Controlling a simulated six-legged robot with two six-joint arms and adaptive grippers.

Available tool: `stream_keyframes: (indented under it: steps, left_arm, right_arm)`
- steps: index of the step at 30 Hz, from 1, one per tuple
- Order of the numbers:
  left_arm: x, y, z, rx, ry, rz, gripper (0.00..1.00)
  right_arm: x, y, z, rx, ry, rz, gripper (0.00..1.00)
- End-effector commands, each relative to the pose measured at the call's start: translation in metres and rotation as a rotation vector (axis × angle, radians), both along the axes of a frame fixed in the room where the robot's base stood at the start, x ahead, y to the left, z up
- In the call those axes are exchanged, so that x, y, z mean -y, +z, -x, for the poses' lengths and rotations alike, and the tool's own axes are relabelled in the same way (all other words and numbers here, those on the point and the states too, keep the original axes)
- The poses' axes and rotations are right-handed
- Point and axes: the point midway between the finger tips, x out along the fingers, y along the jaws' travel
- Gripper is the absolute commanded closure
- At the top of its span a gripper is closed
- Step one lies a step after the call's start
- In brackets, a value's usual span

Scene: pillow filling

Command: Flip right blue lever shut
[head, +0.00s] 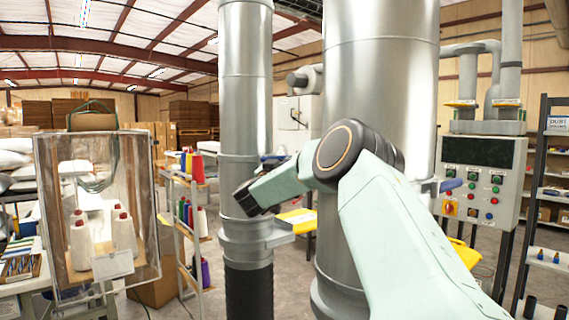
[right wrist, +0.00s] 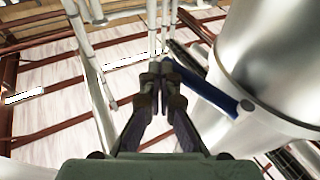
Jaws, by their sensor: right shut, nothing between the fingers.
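A blue lever (head: 450,184) sticks out at the right side of the wide steel cylinder (head: 380,60). Another blue lever (head: 272,157) shows beside the narrower steel pipe on the left. In the right wrist view a blue lever (right wrist: 208,88) runs slantwise from a pivot by a big steel cylinder toward my fingertips; I cannot tell which lever it is. My right gripper (right wrist: 161,76) is shut and empty, its tips overlapping the lever's far end in that view. Whether they touch is unclear. In the head view my right arm hides its gripper. My left gripper is not in view.
A control panel (head: 482,178) with buttons stands right of the cylinder. A clear box (head: 97,210) with white thread cones stands at the left. A rack with coloured spools (head: 188,212) stands beside the narrow steel pipe (head: 246,110). Shelving (head: 545,200) is at the far right.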

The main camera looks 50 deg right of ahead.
Motion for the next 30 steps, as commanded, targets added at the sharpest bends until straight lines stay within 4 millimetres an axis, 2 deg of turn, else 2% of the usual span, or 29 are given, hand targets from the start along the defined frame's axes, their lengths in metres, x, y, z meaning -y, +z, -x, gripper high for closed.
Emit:
stream_keyframes:
  steps: [15,30]
  left_arm:
    - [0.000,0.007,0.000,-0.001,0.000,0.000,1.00]
    - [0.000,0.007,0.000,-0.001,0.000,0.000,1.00]
  right_arm:
    - [0.010,0.001,-0.015,0.000,0.003,0.001,1.00]
    - [0.011,0.001,-0.017,0.001,0.003,0.001,1.00]
